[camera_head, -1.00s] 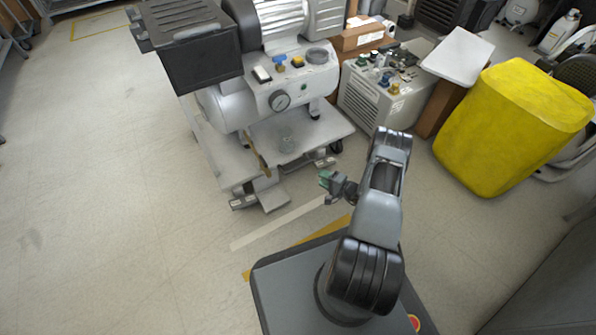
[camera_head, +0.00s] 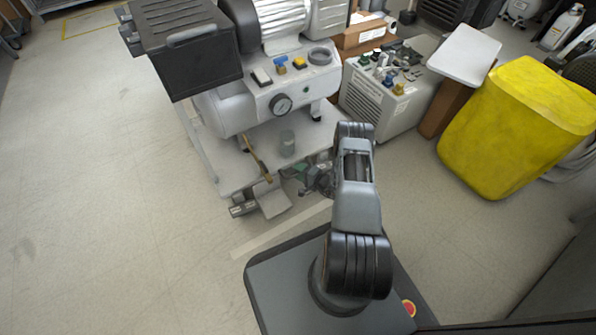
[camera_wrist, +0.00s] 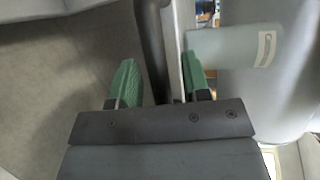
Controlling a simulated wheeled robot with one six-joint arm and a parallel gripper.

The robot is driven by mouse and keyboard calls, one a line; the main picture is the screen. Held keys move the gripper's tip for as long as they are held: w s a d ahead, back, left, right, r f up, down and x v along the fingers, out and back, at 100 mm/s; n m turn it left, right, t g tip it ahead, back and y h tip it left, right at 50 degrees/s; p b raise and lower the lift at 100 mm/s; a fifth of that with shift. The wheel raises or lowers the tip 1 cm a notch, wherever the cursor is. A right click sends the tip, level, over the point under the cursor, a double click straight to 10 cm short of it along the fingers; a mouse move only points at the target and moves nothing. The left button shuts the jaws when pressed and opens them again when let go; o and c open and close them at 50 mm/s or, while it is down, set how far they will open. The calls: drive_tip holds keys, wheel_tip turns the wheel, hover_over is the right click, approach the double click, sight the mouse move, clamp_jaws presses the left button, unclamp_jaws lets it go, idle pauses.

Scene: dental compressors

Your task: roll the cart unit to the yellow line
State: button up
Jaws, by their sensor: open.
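The cart unit (camera_head: 230,170) is a pale wheeled platform carrying a white compressor tank with a gauge and a black box. My gripper (camera_head: 305,175) is low at the cart's front edge, partly hidden by my arm. In the wrist view its two green fingers (camera_wrist: 160,82) are apart, with a dark bar (camera_wrist: 152,45) and a pale edge running between them. I cannot tell whether either finger touches the bar. A yellow line (camera_head: 92,22) marks the floor at the far upper left.
A smaller machine (camera_head: 385,100) and a yellow bin (camera_head: 515,125) stand at right. The floor at left is clear.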

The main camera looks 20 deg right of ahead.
drive_tip(key=shift+d, duration=0.15)
clamp_jaws()
idle(0.4)
